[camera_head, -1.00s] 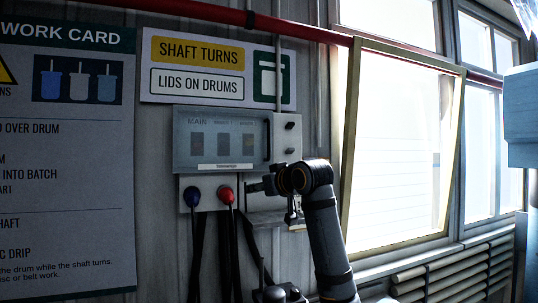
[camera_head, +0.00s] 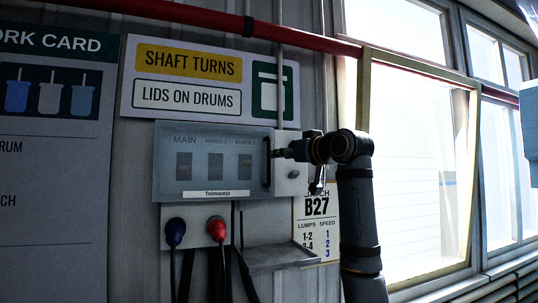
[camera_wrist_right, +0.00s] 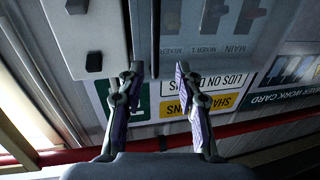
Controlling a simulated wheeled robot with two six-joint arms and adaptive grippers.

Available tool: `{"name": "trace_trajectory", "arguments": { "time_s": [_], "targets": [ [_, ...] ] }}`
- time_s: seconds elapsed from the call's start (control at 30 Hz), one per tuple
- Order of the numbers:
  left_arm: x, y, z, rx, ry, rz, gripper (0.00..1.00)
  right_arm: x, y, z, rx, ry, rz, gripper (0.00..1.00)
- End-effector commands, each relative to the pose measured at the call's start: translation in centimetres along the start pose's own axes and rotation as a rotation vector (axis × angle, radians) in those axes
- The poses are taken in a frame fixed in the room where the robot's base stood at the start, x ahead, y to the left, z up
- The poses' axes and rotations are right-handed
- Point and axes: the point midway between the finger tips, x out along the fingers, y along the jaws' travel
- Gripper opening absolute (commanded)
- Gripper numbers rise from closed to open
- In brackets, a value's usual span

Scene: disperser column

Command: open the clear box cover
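The clear box cover (camera_head: 215,187) is shut over a grey wall box with several dark switches behind it. A dark vertical handle (camera_head: 267,162) stands at the cover's right edge. My right gripper (camera_head: 277,153) is at the handle's height, with its tips close to it. In the right wrist view, which is turned over, my right gripper (camera_wrist_right: 156,72) is open. Its two fingers lie either side of the cover's handle edge; I cannot tell whether they touch it. The cover also shows in that view (camera_wrist_right: 205,60). My left gripper is not in view.
Blue (camera_head: 175,231) and red (camera_head: 216,228) plugs with cables hang below the box. A small grey shelf (camera_head: 277,257) juts out lower right. A red pipe (camera_head: 210,22) runs above. A tilted window frame (camera_head: 415,160) stands right of my arm.

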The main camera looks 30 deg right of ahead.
Motion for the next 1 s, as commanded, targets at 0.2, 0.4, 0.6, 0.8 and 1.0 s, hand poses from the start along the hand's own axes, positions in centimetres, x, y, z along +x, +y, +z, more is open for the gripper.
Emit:
{"name": "trace_trajectory", "arguments": {
  "time_s": [0.2, 0.4, 0.6, 0.8, 1.0],
  "targets": [
    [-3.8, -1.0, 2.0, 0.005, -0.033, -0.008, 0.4, 5.0, 0.0, -0.5, 0.002, -0.009, -0.001, 0.35],
    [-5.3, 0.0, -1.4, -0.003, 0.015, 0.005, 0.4, 7.8, 0.0, -0.2, 0.002, -0.006, -0.001, 0.35],
    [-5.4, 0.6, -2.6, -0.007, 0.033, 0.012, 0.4, 8.6, 0.0, 0.1, 0.001, -0.004, 0.0, 0.35],
    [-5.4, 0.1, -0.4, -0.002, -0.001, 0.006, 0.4, 8.5, 0.0, 0.2, 0.001, -0.004, 0.0, 0.29],
    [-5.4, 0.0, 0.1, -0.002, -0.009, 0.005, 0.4, 8.5, 0.0, 0.2, 0.001, -0.004, 0.0, 0.02]
  ]
}}
